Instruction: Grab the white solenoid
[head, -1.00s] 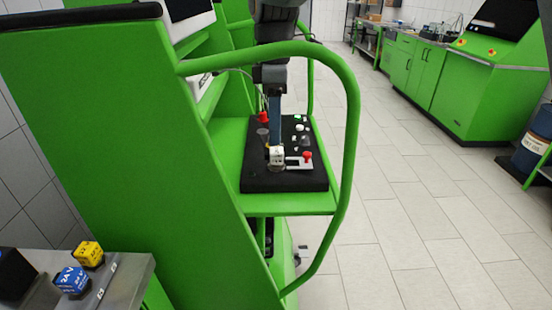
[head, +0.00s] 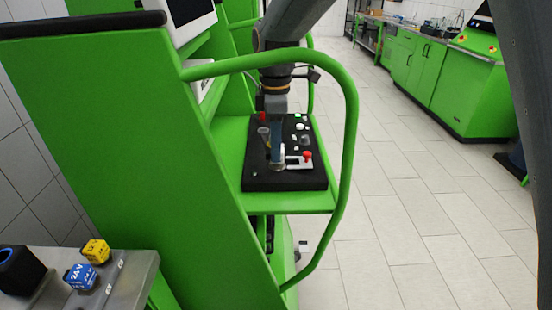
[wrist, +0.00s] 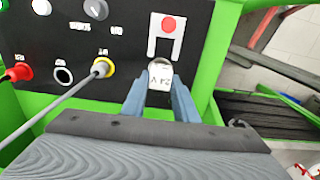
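The white solenoid (wrist: 160,75) is a small white block with dark print, on the black panel below a red button. In the wrist view it lies between the tips of my gripper (wrist: 160,88), one blue-grey finger on each side. The fingers look apart, with the block between them; firm contact is not visible. In the head view my gripper (head: 277,158) points down at the front part of the black panel (head: 258,183), and its finger hides most of the solenoid.
A red button on a white bracket (head: 306,157) stands close to the right of my gripper. A cable plugs into a yellow-ringed socket (wrist: 103,67) to the left. A green rail (head: 350,130) curves around the panel's right side. Yellow (head: 96,251) and blue (head: 80,276) blocks sit on a bench.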

